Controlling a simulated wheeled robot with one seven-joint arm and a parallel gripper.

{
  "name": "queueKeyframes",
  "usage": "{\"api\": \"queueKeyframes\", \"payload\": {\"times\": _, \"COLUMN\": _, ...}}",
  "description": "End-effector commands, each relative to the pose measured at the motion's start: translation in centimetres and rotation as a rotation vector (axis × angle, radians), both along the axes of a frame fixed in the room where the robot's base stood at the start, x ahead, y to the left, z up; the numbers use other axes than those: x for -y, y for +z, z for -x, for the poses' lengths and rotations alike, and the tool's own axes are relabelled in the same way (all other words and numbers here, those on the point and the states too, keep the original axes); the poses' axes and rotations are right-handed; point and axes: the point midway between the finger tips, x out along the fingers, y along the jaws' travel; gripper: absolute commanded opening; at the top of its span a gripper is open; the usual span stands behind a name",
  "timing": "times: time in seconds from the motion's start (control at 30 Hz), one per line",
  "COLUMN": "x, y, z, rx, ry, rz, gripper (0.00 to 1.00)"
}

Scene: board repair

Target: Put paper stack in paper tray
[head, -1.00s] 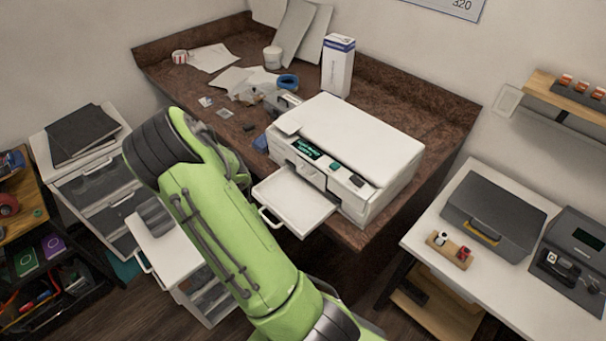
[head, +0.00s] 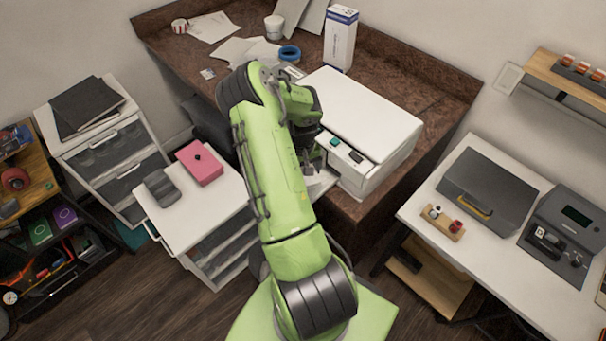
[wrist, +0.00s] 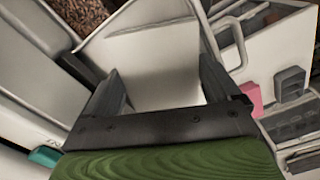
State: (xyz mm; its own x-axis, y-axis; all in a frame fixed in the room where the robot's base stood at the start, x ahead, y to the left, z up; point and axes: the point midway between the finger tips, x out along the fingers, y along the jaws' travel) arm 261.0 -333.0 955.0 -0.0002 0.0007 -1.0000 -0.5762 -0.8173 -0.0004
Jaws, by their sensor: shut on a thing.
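The white paper tray (head: 322,186) sticks out from the front of the printer (head: 362,112) in the head view, mostly hidden by my arm. My gripper (head: 311,168) is at the tray, at the printer's front. In the wrist view my gripper (wrist: 162,78) has its fingers wide apart, shut on a pale flat paper stack (wrist: 165,72) between them. The tray (wrist: 146,13) lies just beyond and beneath the stack. I cannot tell whether the stack touches the tray floor.
A white drawer unit (head: 190,222) with a pink box (head: 200,162) and a dark object (head: 161,187) stands left of my arm. A blue tape roll (head: 289,53) and a white box (head: 340,38) are behind the printer. Another table (head: 420,207) stands at right.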

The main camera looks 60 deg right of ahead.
Motion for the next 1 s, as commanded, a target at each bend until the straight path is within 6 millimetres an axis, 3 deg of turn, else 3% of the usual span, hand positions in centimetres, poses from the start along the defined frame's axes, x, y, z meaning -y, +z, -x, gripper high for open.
{"api": "queueKeyframes", "payload": {"times": 0.23, "x": 0.4, "y": -3.3, "z": 0.1, "rx": -0.002, "ry": 0.002, "rz": -0.003, "gripper": 0.49}}
{"api": "queueKeyframes", "payload": {"times": 0.63, "x": 0.4, "y": -4.1, "z": 0.1, "rx": 0.001, "ry": 0.0, "rz": 0.0, "gripper": 0.49}}
{"api": "queueKeyframes", "payload": {"times": 0.67, "x": 0.4, "y": -4.0, "z": 0.1, "rx": 0.001, "ry": 0.001, "rz": -0.001, "gripper": 0.94}}
{"api": "queueKeyframes", "payload": {"times": 0.7, "x": 0.4, "y": -4.0, "z": 0.1, "rx": 0.001, "ry": 0.001, "rz": -0.001, "gripper": 1.0}}
{"api": "queueKeyframes", "payload": {"times": 1.0, "x": 0.4, "y": -3.2, "z": 0.1, "rx": 0.001, "ry": 0.001, "rz": -0.001, "gripper": 1.0}}
